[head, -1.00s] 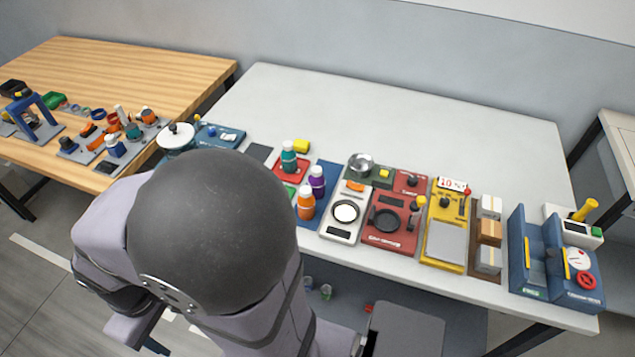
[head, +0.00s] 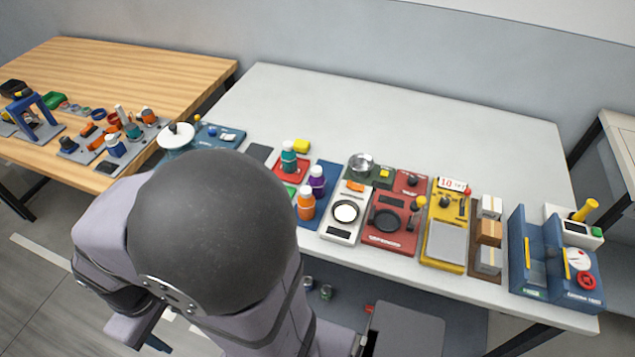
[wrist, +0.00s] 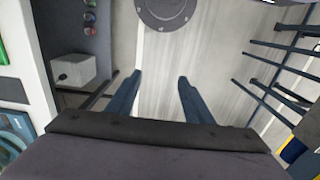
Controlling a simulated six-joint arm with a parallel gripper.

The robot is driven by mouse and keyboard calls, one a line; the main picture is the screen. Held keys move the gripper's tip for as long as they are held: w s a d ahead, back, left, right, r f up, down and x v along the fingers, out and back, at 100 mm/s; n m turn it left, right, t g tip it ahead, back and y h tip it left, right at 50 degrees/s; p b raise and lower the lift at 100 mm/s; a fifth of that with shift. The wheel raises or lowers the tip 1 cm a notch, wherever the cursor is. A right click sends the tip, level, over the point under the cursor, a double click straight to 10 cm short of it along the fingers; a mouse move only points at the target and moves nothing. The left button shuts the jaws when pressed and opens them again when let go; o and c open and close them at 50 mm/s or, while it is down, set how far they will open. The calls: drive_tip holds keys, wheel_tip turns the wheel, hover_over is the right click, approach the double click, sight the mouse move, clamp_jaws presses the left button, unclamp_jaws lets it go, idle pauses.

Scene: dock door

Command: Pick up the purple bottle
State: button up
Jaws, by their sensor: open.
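The purple bottle (head: 317,183) has a white cap and stands upright on a blue mat (head: 327,205) on the white table. An orange bottle (head: 306,205) stands just in front of it, and a teal bottle (head: 289,158) stands behind it to the left on a red pad. My gripper (wrist: 158,80) shows in the wrist view with its two dark fingers apart and nothing between them. It points at the floor, away from the bottles. In the head view my arm hides the gripper.
A row of devices runs right of the bottles: a white scale (head: 344,213), a red unit (head: 390,222), a yellow unit (head: 446,231) and a blue machine (head: 556,262). The back of the white table (head: 400,115) is clear.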

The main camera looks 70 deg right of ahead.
drive_tip(key=c, duration=0.3)
drive_tip(key=n+g+h+b, duration=0.5)
drive_tip(key=n+g+h, duration=0.4)
drive_tip(key=n+h, duration=0.1)
approach(317, 169)
drive_tip(key=x, duration=0.3)
drive_tip(key=shift+s+f+p, duration=0.15)
drive_tip(key=shift+f+p, duration=0.1)
drive_tip(key=shift+p, duration=0.1)
drive_tip(key=shift+p+x, duration=1.35)
drive_tip(key=shift+x, duration=2.05)
clamp_jaws()
